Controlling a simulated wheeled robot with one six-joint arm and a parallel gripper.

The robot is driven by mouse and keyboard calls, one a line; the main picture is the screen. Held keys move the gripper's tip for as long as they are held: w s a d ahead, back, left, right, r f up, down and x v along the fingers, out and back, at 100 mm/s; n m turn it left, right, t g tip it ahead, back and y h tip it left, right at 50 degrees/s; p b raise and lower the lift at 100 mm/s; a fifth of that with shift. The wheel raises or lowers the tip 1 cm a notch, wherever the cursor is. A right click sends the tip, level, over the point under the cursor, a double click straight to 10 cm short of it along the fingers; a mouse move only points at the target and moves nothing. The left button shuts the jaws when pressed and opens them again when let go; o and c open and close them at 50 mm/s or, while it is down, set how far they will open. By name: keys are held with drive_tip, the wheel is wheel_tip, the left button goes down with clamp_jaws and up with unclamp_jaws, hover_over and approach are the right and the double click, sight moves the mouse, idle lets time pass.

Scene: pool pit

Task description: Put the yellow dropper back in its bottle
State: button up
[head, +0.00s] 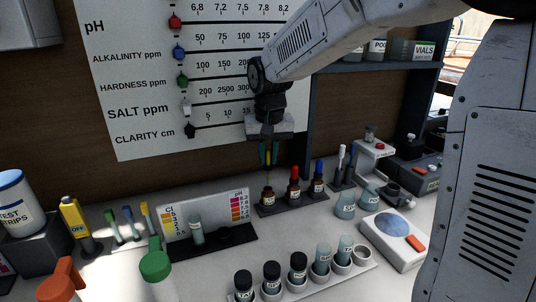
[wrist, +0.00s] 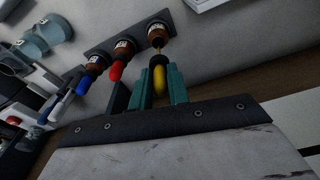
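My gripper (head: 268,160) points down over the brown bottle row and is shut on the yellow dropper (wrist: 159,80). Its teal fingers are on both sides of the yellow bulb; the black collar shows beyond them in the wrist view. The dropper also shows between the fingers in the head view (head: 268,157). The open brown bottle (head: 267,195) stands upright directly below, at the left end of its dark rack. It also shows in the wrist view (wrist: 158,29). The dropper's tip is at the bottle's mouth; I cannot tell whether it is inside.
Beside the open bottle stand a red-topped bottle (head: 293,186) and a blue-topped bottle (head: 318,180) in the same rack (head: 292,208). A colour comparator (head: 208,215) is to the left. Several capped vials (head: 272,275) stand in front. A wall chart (head: 150,70) is behind.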

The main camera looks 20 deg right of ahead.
sight(268, 169)
drive_tip(key=shift+f, duration=0.25)
drive_tip(key=shift+f, duration=0.75)
drive_tip(key=shift+f, duration=0.2)
drive_tip(key=shift+f, duration=1.5)
drive_tip(key=shift+f, duration=0.55)
drive_tip(key=o, duration=0.7)
drive_tip(key=shift+c, duration=0.2)
